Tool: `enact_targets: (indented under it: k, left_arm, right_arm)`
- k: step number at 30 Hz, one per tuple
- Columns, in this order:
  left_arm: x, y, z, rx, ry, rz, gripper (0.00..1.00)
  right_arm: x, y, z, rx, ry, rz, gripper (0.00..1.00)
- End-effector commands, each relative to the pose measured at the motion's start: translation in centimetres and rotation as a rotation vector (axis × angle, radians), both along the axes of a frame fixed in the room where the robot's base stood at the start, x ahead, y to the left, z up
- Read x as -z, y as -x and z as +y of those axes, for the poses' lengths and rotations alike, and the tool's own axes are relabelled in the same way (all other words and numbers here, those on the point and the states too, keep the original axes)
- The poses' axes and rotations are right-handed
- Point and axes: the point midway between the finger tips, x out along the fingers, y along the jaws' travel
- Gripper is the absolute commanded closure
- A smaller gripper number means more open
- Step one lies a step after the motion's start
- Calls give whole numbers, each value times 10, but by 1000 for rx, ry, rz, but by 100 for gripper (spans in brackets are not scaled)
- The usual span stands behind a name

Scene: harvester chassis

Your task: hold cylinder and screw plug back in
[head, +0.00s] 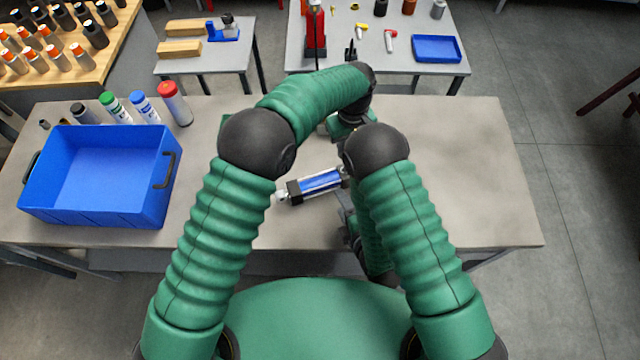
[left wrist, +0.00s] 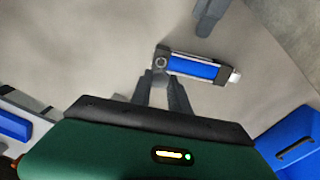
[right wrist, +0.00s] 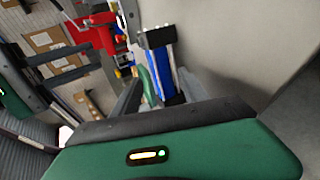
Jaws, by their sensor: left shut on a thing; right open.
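The cylinder (head: 320,182) has a blue body, dark end blocks and a pale tip at its left end in the head view. My left gripper (left wrist: 161,78) is shut on the cylinder (left wrist: 197,69) at one end block. A small round grey fitting (left wrist: 161,62) shows on that block; I cannot tell if it is the plug. My right gripper (head: 349,222) is open, below the cylinder's right end in the head view. In the right wrist view the cylinder (right wrist: 161,66) appears between its spread fingers (right wrist: 158,82), with no visible grip.
A blue bin (head: 95,205) stands on the left of the grey table (head: 470,170), with several bottles (head: 145,105) behind it. The table's right side is clear. Behind are two small tables with wooden blocks (head: 180,48) and a blue tray (head: 436,48).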

Motion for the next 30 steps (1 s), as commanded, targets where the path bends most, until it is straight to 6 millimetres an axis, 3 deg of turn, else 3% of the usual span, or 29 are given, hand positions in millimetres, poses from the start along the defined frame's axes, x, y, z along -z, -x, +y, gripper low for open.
enact_targets:
  k: [9, 15, 26, 30]
  left_arm:
    - [0, 0, 0, 0, 0, 0, 100]
    - [0, 0, 0, 0, 0, 0, 100]
    - [0, 0, 0, 1, 0, -1, 100]
    - [0, 0, 0, 0, 0, 0, 100]
  right_arm:
    - [28, -53, 20, 0, -2, -1, 49]
    - [41, -76, 29, 0, -2, 0, 49]
    - [45, -83, 31, -1, 0, 0, 49]
    - [45, -83, 31, -1, 0, 0, 63]
